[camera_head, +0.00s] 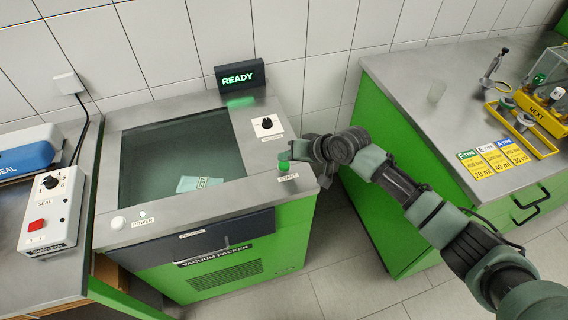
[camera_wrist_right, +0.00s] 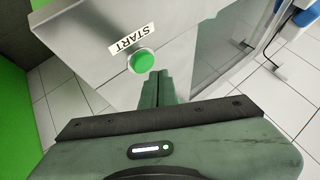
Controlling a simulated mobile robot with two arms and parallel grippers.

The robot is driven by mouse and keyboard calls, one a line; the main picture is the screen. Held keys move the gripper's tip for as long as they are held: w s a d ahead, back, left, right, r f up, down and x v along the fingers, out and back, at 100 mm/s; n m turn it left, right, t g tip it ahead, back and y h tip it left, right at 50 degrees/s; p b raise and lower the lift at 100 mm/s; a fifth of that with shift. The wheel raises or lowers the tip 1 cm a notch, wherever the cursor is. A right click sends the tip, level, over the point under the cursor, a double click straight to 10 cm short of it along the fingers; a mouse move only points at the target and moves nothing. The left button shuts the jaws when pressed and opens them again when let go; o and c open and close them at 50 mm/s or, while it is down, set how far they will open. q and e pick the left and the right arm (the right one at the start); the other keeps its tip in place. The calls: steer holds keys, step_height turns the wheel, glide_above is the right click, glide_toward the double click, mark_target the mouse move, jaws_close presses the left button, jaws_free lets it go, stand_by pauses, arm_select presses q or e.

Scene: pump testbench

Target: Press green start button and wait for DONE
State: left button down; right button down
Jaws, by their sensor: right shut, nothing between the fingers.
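The green start button (camera_head: 284,166) sits on the right front corner of the vacuum packer (camera_head: 176,235), above a START label. In the right wrist view the round green button (camera_wrist_right: 141,61) shows beside the START label. My right gripper (camera_head: 291,157) is shut and empty. Its fingertips (camera_wrist_right: 158,74) are right beside the button; I cannot tell whether they touch it. The display (camera_head: 239,76) at the back of the packer reads READY in green. The packer's dark glass lid is down, with a pale labelled pouch (camera_head: 199,184) showing beneath. My left gripper is not in view.
A POWER button (camera_head: 118,223) and a black knob (camera_head: 267,124) are on the packer top. A sealer control box (camera_head: 52,208) stands at the left.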

mark_target(287, 166)
steer(key=shift+f, duration=0.1)
stand_by(0.7)
steer(key=shift+f, duration=0.35)
steer(key=shift+f+b, duration=0.35)
steer(key=shift+f, duration=0.15)
stand_by(0.9)
steer(key=shift+r, duration=0.1)
steer(key=shift+r+p, duration=0.8)
steer(key=shift+p, duration=0.15)
step_height(287, 166, up, 5)
steer(key=p, duration=0.5)
steer(key=shift+r, duration=0.1)
